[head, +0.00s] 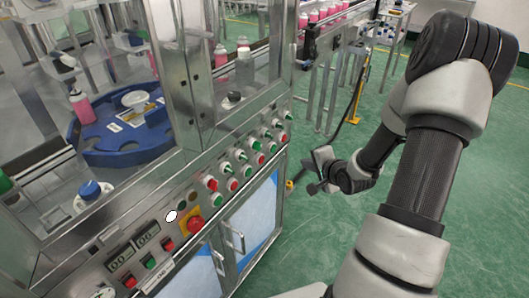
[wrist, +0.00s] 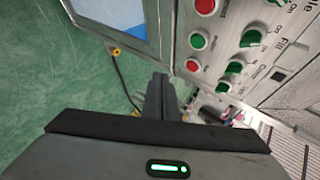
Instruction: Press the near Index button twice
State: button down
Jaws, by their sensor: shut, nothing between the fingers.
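The machine's control panel (head: 205,185) carries rows of green and red buttons and green switches. Its labels are too small in the head view to tell which button is Index. In the wrist view, a green button (wrist: 198,41) and a red button (wrist: 192,66) sit near the panel's edge, with small labels I cannot read surely. My gripper (head: 314,188) is shut and empty, off the right end of the panel and apart from it. In the wrist view its fingertips (wrist: 160,78) point past the panel edge, below and left of the red button, with green floor behind.
A red emergency stop on a yellow plate (head: 194,224) sits on the panel's near part. Blue-windowed cabinet doors (head: 235,240) with handles are below. A blue turntable (head: 120,150) is behind the frame. A conveyor with pink bottles (head: 325,14) stands behind. Floor on the right is clear.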

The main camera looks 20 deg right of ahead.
aim_at(273, 148)
dwell(0.4)
jog(key=w+a+b, duration=0.3)
jog(key=w+a, duration=0.2)
jog(key=w, duration=0.2)
jog(key=shift+a+b, duration=0.2)
jog(key=shift+b, duration=0.1)
jog(key=shift+w, duration=0.15)
dwell(1.9)
jog(key=shift+w+a, duration=0.2)
jog(key=shift+a, duration=0.05)
